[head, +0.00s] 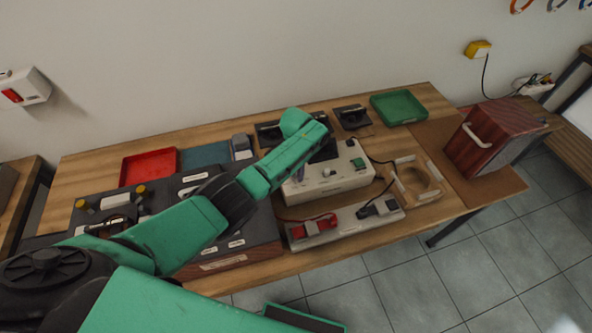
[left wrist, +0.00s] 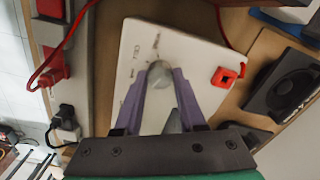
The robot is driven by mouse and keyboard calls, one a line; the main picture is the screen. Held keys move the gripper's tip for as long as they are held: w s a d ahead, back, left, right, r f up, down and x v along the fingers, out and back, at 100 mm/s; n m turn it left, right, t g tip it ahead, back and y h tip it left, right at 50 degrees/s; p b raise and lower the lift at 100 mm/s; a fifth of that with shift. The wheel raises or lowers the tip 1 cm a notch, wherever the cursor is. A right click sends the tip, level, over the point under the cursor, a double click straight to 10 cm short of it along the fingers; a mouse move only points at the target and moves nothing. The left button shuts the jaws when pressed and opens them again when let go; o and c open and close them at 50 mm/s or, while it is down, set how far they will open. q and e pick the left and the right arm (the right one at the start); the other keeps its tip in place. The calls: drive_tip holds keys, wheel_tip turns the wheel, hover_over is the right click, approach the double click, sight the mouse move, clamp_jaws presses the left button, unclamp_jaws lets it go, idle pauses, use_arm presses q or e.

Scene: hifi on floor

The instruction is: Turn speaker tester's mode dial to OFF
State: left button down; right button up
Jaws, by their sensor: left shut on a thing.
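The speaker tester (head: 335,183) is a white box with small front fittings, standing right of the middle of the table in the head view. In the left wrist view its white face (left wrist: 195,52) fills the middle, with small dark markings too blurred to read. My left gripper (head: 322,148) reaches over the box from the left. In the left wrist view its purple fingers (left wrist: 160,72) are closed around the grey mode dial (left wrist: 158,66). The fingers cover much of the dial, so its setting cannot be read. My right gripper is not in view.
A strip with red and black plugs (head: 345,223) lies in front of the tester. A wooden ring holder (head: 417,182) and a dark red cabinet (head: 492,137) stand to the right. A green tray (head: 398,107) and red tray (head: 149,166) sit behind. Cables run beside the tester.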

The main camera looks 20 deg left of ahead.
sight(296, 174)
use_arm(q)
drive_tip(key=shift+w+r, duration=0.15)
idle(0.4)
drive_tip(key=c, duration=0.5)
unclamp_jaws()
drive_tip(key=shift+c, duration=0.2)
drive_tip(key=shift+o, duration=0.3)
wheel_tip(296, 174, up, 14)
drive_tip(key=shift+r, duration=0.25)
